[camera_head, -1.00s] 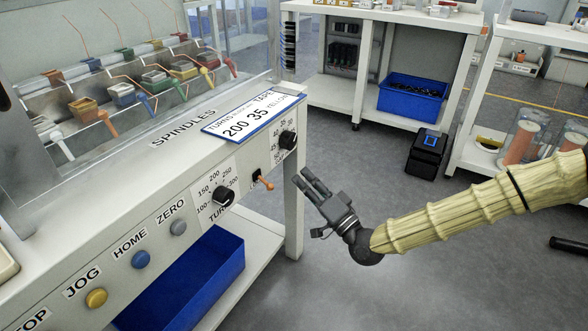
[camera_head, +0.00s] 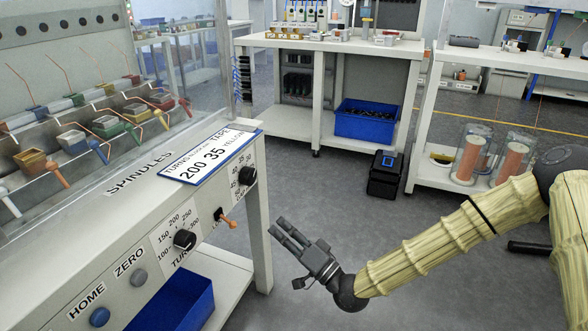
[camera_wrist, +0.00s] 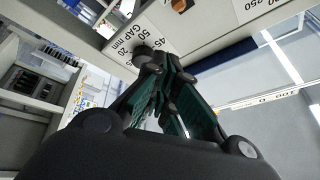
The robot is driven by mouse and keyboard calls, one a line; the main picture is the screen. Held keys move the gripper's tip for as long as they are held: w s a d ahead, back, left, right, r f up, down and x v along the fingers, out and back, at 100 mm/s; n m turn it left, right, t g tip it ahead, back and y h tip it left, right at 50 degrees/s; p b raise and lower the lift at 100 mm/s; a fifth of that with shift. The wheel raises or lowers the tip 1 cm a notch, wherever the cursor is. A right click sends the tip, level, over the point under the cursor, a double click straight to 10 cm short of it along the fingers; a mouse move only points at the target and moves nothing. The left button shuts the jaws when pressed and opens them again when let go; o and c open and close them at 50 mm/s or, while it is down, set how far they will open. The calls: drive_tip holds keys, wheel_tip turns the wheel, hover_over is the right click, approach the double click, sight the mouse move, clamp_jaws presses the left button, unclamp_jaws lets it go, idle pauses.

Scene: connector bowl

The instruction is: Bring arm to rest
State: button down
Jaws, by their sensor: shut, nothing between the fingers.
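My gripper (camera_head: 287,235) is held in the air in front of the right end of the winding machine's control panel (camera_head: 215,204), below and to the right of its orange-tipped toggle switch (camera_head: 228,221). It touches nothing that I can see. Its fingers are shut and empty. My arm reaches in from the right edge in a pale ribbed sleeve. In the wrist view the dark fingers (camera_wrist: 170,95) are close together, with part of the labelled panel (camera_wrist: 150,30) beyond them.
A blue bin (camera_head: 180,305) sits on the shelf under the machine. A workbench (camera_head: 330,45) with a blue crate (camera_head: 365,122) stands behind. A black box (camera_head: 386,175) is on the floor. Copper-coloured spools (camera_head: 468,158) stand on a low shelf at right. Grey floor around my gripper is clear.

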drive_tip(key=s+d+f+g+h, duration=0.15)
drive_tip(key=s+f, duration=0.25)
drive_tip(key=f, duration=0.4)
drive_tip(key=s+d+f+g+h, duration=0.1)
drive_tip(key=s+f+g+h, duration=0.2)
drive_tip(key=f, duration=0.5)
drive_tip(key=s+d+f+g+h, duration=0.1)
drive_tip(key=s+f+h, duration=0.2)
drive_tip(key=s+f, duration=0.35)
drive_tip(key=s+d+f+g+h, duration=0.35)
drive_tip(key=s+d+f, duration=0.35)
drive_tip(key=s+d, duration=0.25)
drive_tip(key=s+d+f+g+h, duration=0.2)
drive_tip(key=s+d+f+h, duration=0.2)
drive_tip(key=s+d+f, duration=0.5)
drive_tip(key=s+d+r+g+h, duration=0.2)
drive_tip(key=s+d+h, duration=0.15)
drive_tip(key=d, duration=0.35)
wheel_tip(320, 180, up, 30)
drive_tip(key=p, duration=3)
drive_tip(key=shift+s+r+n+y, duration=0.25)
drive_tip(key=shift+s+n+y, duration=0.05)
drive_tip(key=shift+s+y, duration=0.15)
drive_tip(key=shift+d, duration=0.1)
